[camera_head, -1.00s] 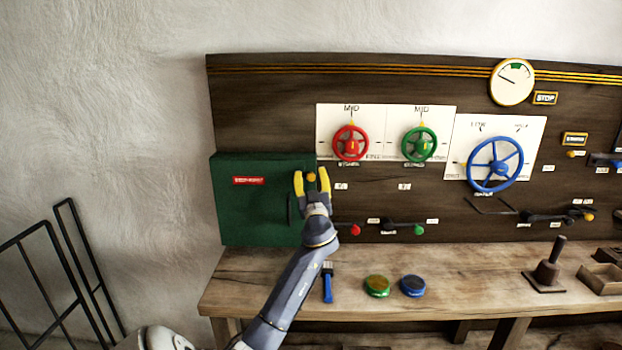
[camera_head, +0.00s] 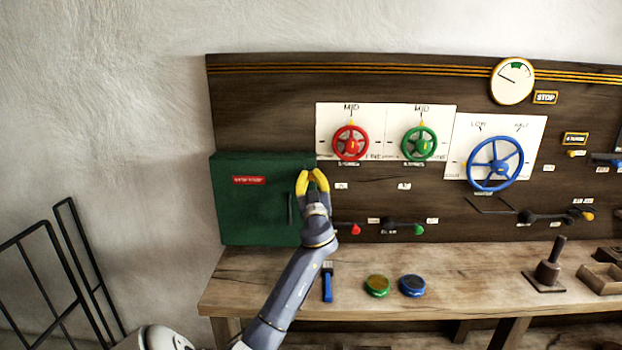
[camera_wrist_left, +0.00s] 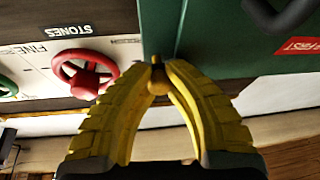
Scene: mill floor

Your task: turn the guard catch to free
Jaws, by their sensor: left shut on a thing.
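The guard is a green box (camera_head: 250,205) with a red label and a dark handle, on the left of the dark board. The guard catch (camera_wrist_left: 158,84) is a small yellow knob at the box's edge in the left wrist view. My left gripper (camera_head: 313,173) is at the right edge of the box. Its yellow fingers (camera_wrist_left: 157,66) are shut around the catch, with their tips together just beyond the knob. How far the catch is turned cannot be told. My right gripper is not in view.
A red handwheel (camera_head: 350,143), a green handwheel (camera_head: 419,144) and a blue handwheel (camera_head: 495,164) are to the right on the board. Red-tipped (camera_head: 355,229) and green-tipped levers sit below. A brush (camera_head: 327,284) and two round pads lie on the bench (camera_head: 455,270).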

